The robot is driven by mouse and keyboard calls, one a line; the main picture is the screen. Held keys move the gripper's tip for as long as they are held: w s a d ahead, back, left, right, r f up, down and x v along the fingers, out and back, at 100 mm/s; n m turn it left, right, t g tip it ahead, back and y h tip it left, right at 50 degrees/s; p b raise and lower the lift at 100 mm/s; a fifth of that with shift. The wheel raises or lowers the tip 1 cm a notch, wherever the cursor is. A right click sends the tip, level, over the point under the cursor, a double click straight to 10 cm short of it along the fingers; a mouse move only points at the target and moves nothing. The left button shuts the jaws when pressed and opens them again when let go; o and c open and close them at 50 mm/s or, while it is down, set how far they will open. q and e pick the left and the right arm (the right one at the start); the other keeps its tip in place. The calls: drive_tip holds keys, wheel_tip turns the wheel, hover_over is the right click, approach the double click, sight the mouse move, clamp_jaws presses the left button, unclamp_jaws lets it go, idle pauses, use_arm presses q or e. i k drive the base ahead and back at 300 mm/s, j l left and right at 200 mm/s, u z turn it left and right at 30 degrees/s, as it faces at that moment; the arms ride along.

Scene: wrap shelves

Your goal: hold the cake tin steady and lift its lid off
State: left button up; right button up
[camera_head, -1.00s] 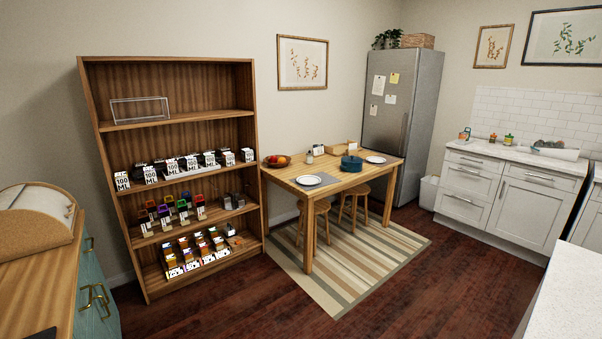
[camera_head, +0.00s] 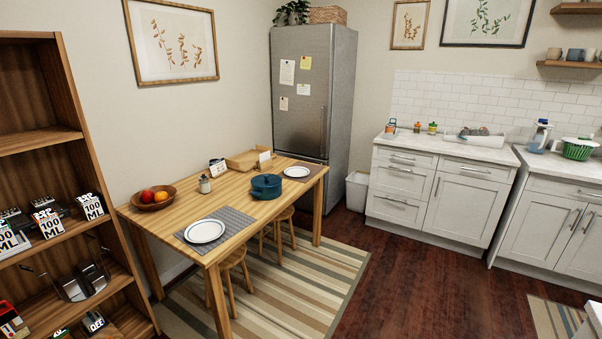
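I cannot make out a cake tin for certain. A round blue lidded pot (camera_head: 266,186) stands upright on the wooden table (camera_head: 237,196), with its lid on. It is too small in the head view to tell whether it is the tin. Neither of my grippers is in view, so nothing shows of what they hold.
A shelf unit (camera_head: 105,180) with boxed goods stands at the left. The table also bears a fruit bowl (camera_head: 154,196), plates and a tray (camera_head: 248,158). Stools are tucked under it. A fridge (camera_head: 311,90) stands behind. Dark floor (camera_head: 430,280) is open at the right.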

sight(266, 179)
drive_tip(key=i+l+z, duration=0.15)
drive_tip(key=i+z, duration=0.3)
drive_tip(key=i, duration=0.2)
drive_tip(key=i+z, duration=0.45)
drive_tip(key=i, duration=0.15)
drive_tip(key=i+u, duration=0.5)
drive_tip(key=i+l+u, duration=0.1)
drive_tip(key=i+u, duration=0.35)
drive_tip(key=i, duration=0.15)
drive_tip(key=i+l+u, duration=0.3)
drive_tip(key=i+u, duration=0.2)
